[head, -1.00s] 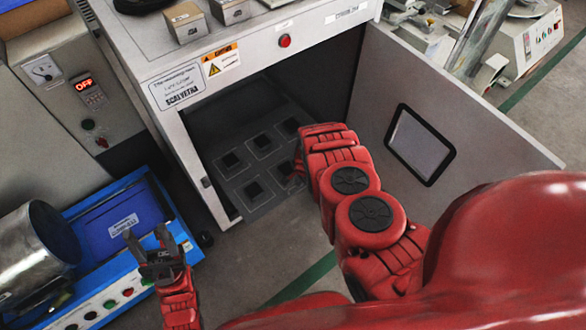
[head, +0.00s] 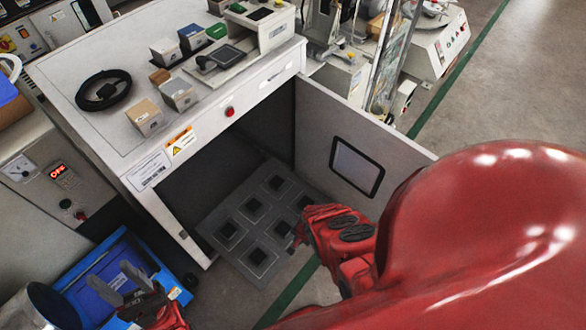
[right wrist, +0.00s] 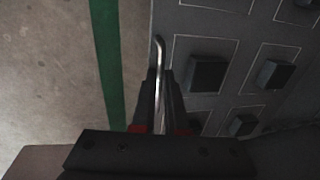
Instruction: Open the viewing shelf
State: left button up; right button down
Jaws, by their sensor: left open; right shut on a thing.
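The viewing shelf (head: 250,262) is a dark grey panel with several black square blocks in outlined cells. It juts a little out of the open front of the white cabinet (head: 154,212). The cabinet door (head: 318,150) with a dark-framed window stands open to the right. My right gripper (right wrist: 160,92) is shut on a thin metal handle (right wrist: 159,48) at the shelf's edge; in the head view the red right arm hides this grip. My left gripper (head: 132,290) is open and empty at the lower left, above the blue machine.
A blue machine (head: 168,262) stands on the floor left of the opening. A grey control box (head: 62,170) is beside the cabinet. Small boxes and a black ring (head: 103,90) lie on the cabinet top. Floor with a green line (head: 290,292) is clear in front.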

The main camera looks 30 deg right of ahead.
jog(key=shift+s+d, duration=0.2)
jog(key=shift+s, duration=0.4)
jog(key=c, duration=0.9)
grip_release()
jog(key=shift+c, duration=0.2)
jog(key=shift+p, duration=0.3)
jog(key=s+d+r+p, duration=0.1)
jog(key=s+r+p, duration=0.2)
jog(key=r+p, duration=1.4)
jog(key=shift+p, duration=0.7)
jog(key=shift+d, duration=0.1)
